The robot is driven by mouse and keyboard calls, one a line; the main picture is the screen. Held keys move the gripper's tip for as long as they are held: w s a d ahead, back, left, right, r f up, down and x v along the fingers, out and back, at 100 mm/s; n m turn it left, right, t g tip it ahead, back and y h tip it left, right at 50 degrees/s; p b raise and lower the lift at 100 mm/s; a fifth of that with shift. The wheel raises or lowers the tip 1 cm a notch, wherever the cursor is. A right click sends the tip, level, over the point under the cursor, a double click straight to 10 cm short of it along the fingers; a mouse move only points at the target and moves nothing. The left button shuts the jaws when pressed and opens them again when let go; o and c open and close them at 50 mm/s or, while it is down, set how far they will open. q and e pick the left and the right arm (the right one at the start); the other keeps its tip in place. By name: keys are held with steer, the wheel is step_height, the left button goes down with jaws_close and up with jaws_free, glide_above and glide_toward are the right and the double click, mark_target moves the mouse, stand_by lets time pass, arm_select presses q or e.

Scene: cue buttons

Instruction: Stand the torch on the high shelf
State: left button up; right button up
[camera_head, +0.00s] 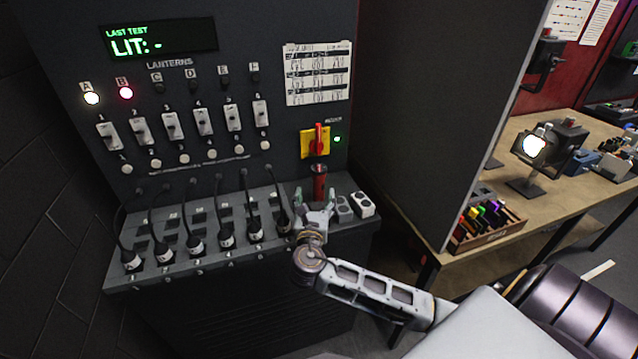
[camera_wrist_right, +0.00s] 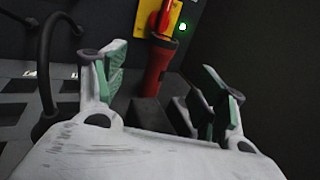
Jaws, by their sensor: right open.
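The torch (camera_head: 319,184) is red with a dark top end and stands upright on the console ledge, below the yellow switch plate. It also shows in the right wrist view (camera_wrist_right: 158,66), beyond and between my fingers. My right gripper (camera_head: 316,197) is open and empty, its green-padded fingers pointing at the torch. In the wrist view the gripper (camera_wrist_right: 163,75) has a finger on each side of the torch in the picture; I cannot tell whether either touches it. I cannot make out a high shelf in these views. My left gripper is not in view.
The dark console ledge (camera_head: 150,283) carries several black plugs with cables left of the gripper. White blocks (camera_head: 362,204) sit to its right. A red rotary switch (camera_head: 318,140) is above the torch. A tall dark panel separates a wooden bench (camera_head: 520,225) with a lamp and a crate.

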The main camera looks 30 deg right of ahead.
mark_target(318, 177)
steer(key=shift+p+x, duration=0.4)
steer(key=shift+x, duration=3.3)
steer(key=shift+d, duration=0.1)
steer(key=shift+p+x, duration=0.3)
steer(key=shift+x, duration=2.2)
steer(key=shift+r, duration=0.1)
steer(key=c, duration=1.3)
